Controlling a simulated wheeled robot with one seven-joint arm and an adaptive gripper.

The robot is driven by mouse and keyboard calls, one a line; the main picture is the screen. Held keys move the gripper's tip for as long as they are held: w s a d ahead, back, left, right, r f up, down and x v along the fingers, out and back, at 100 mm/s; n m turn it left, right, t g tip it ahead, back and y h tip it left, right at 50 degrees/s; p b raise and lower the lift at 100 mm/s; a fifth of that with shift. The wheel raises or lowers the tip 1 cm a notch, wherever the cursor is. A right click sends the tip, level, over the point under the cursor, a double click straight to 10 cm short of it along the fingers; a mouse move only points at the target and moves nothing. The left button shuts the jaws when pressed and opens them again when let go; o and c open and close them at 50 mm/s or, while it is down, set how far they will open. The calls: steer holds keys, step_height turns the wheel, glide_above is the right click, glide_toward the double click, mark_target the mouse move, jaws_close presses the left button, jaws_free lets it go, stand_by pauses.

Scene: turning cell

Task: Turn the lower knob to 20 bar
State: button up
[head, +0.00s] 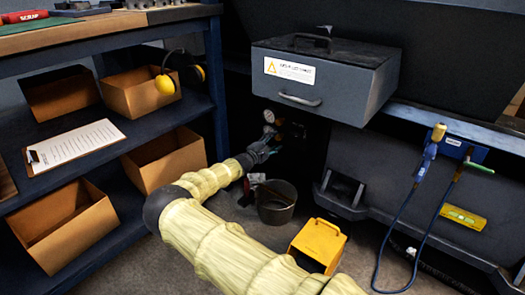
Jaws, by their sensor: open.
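My yellow-sleeved arm reaches to the dark recess under the grey cabinet. My gripper (273,149) is open at its end, small and dark in the head view. A small round pressure gauge (268,116) with a pale face sits just above my gripper, under the cabinet's left end. Its reading is too small to tell. Reddish and teal bits show around the gripper tips. I cannot make out the lower knob; it is hidden by the gripper or lost in the shadow. Whether the fingers touch anything cannot be told.
The grey cabinet (328,78) with a handle overhangs the recess. A dark bucket (276,204) and a yellow box (318,243) stand on the floor close to my arm. A blue shelf unit (140,122) with cardboard boxes is at left. Hoses hang at right.

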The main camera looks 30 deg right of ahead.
steer(key=shift+s+a, duration=0.5)
steer(key=shift+a, duration=0.05)
steer(key=v, duration=0.8)
steer(key=shift+w+a, duration=0.15)
steer(key=shift+w, duration=0.05)
